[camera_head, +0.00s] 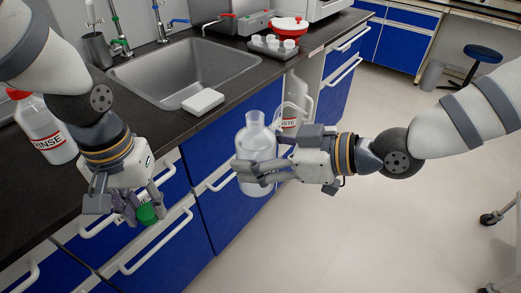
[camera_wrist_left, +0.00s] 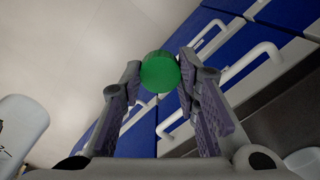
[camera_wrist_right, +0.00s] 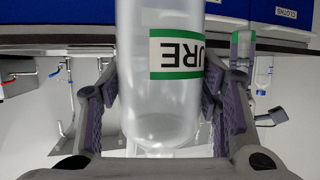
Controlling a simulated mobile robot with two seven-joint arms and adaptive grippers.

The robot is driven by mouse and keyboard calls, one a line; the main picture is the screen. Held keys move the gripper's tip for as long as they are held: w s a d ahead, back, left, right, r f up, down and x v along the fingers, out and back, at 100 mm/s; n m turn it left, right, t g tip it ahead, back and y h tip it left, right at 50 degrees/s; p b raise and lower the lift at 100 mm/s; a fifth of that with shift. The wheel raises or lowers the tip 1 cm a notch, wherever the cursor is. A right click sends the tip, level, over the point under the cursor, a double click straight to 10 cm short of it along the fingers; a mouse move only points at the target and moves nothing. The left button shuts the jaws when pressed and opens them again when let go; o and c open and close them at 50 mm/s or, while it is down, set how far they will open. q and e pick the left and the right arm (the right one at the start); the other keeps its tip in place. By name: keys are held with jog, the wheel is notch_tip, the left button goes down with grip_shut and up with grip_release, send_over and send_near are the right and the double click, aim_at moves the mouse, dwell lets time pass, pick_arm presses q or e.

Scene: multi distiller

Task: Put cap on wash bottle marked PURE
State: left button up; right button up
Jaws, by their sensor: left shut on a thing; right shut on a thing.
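My right gripper (camera_head: 262,172) is shut around the body of a translucent wash bottle (camera_head: 254,147). The bottle is held roughly upright in front of the counter, its neck (camera_head: 254,118) open and bare. In the right wrist view the bottle (camera_wrist_right: 160,108) sits between the fingers, and its green-bordered label (camera_wrist_right: 177,54) shows "URE" upside down. My left gripper (camera_head: 143,211) is shut on a green cap (camera_head: 147,213), pointing down, lower and to the left of the bottle. The cap also shows between the fingertips in the left wrist view (camera_wrist_left: 160,72).
A red-capped RINSE bottle (camera_head: 46,133) stands on the dark counter at left. A sink (camera_head: 185,72) and a white box (camera_head: 203,101) lie behind. Another red-labelled bottle (camera_head: 290,124) is partly hidden behind my right gripper. Blue drawers with white handles (camera_head: 157,240) are close below; floor at right is open.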

pick_arm(q)
jog(key=w+d+r+m, duration=0.4)
jog(key=w+d+r, duration=0.1)
jog(key=w+d, duration=0.1)
notch_tip(320, 180, up, 17)
jog(key=m, duration=1)
send_over(255, 116)
jog(key=shift+f, duration=0.15)
jog(key=shift+f, duration=1.9)
jog(key=shift+f, duration=0.9)
jog(key=shift+f, duration=0.6)
